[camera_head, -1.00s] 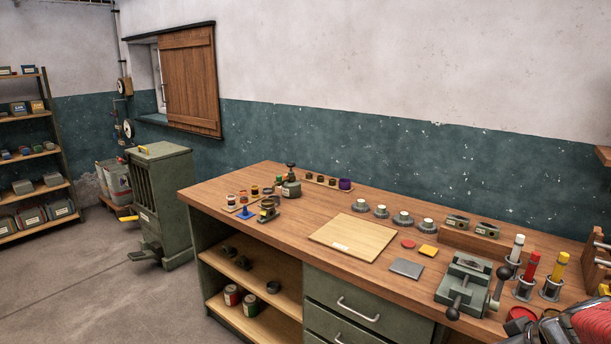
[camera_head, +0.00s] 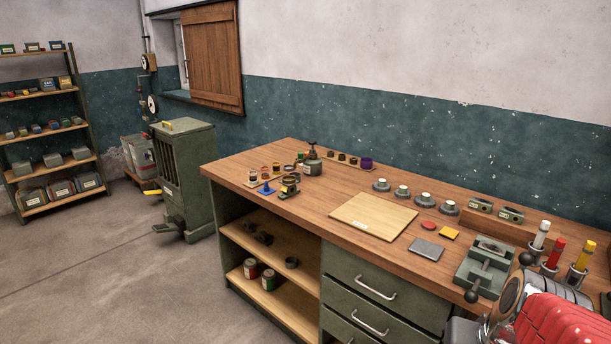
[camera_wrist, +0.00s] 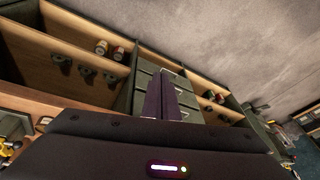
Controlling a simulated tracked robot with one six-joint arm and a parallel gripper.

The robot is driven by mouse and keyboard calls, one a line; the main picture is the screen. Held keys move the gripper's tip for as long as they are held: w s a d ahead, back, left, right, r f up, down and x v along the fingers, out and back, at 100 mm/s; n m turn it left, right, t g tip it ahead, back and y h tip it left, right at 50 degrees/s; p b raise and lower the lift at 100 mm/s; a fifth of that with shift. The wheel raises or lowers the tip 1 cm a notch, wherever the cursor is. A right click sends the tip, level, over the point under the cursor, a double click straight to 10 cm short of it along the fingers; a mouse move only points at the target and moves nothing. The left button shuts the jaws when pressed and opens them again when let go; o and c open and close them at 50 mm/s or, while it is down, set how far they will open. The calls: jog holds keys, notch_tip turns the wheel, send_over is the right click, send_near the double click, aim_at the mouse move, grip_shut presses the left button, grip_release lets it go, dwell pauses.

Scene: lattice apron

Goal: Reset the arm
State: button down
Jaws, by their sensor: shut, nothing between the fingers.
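My gripper (camera_wrist: 169,92) shows in the wrist view as two dark fingers lying side by side, shut and empty. Behind the fingers in that tilted view are the green drawers and open shelves of the workbench, with no contact visible. In the head view, part of my arm with a red cover (camera_head: 562,322) fills the lower right corner, in front of the bench's right end. The gripper's fingers cannot be made out there.
The wooden workbench (camera_head: 300,215) carries a pale board (camera_head: 373,216), a vise (camera_head: 487,262), colored tubes in holders, and several small pots and tools. A green cabinet (camera_head: 185,170) and a shelf rack (camera_head: 55,130) stand left. Floor at left is clear.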

jog(key=s+a+r+n+t, duration=0.2)
jog(key=a+r+n, duration=0.2)
jog(key=a, duration=0.7)
jog(key=shift+s+a+r, duration=0.25)
jog(key=shift+a+r, duration=0.1)
jog(key=shift+r, duration=0.25)
dwell(0.5)
